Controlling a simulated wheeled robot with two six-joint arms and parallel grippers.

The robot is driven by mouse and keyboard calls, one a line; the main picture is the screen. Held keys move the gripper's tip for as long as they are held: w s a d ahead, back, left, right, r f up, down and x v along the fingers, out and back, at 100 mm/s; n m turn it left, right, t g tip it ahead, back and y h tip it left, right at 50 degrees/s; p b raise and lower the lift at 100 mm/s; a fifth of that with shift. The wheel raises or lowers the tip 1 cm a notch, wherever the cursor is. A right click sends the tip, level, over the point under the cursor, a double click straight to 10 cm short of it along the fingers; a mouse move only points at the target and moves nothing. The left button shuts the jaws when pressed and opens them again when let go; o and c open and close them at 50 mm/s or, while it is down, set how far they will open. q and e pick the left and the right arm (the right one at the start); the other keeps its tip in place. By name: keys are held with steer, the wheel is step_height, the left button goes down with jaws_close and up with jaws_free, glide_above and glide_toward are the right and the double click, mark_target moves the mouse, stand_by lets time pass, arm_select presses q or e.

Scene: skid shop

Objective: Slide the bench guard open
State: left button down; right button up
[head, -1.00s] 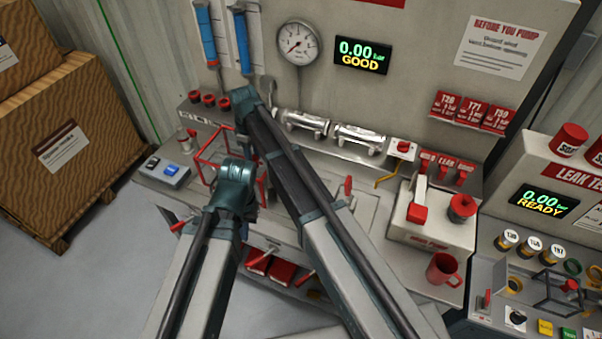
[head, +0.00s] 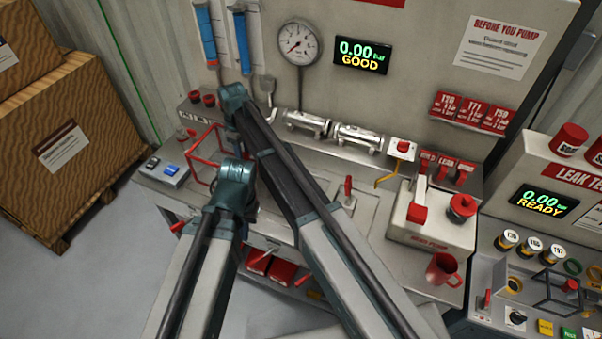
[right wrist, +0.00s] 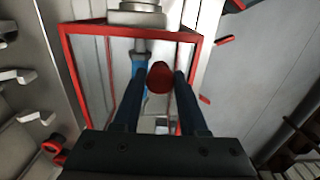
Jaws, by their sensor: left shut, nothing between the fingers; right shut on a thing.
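The bench guard (head: 207,152) is a red-framed cage with clear sides at the left end of the grey bench. In the right wrist view its red frame (right wrist: 68,75) surrounds the fingers. My right gripper (right wrist: 158,74) is shut on the guard's round red knob (right wrist: 160,79), one finger on each side. In the head view, its arm's teal wrist stands above and behind the cage, and the fingers are hidden. My left gripper (head: 237,178) is shut and empty, low in front of the cage's right side; its fingertips are mostly hidden.
A switch box (head: 163,170) with a blue button sits at the bench's left end. Metal cylinders (head: 330,130) lie along the back ledge. A hand pump (head: 425,222) and a red mug (head: 441,269) stand to the right. Red bins (head: 270,266) sit below.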

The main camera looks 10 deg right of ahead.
steer(key=shift+w+a, duration=0.7)
steer(key=shift+a, duration=0.3)
steer(key=o, duration=1)
steer(key=shift+r, duration=0.1)
step_height(320, 180, up, 7)
steer(key=p, duration=0.7)
steer(key=shift+r, duration=0.15)
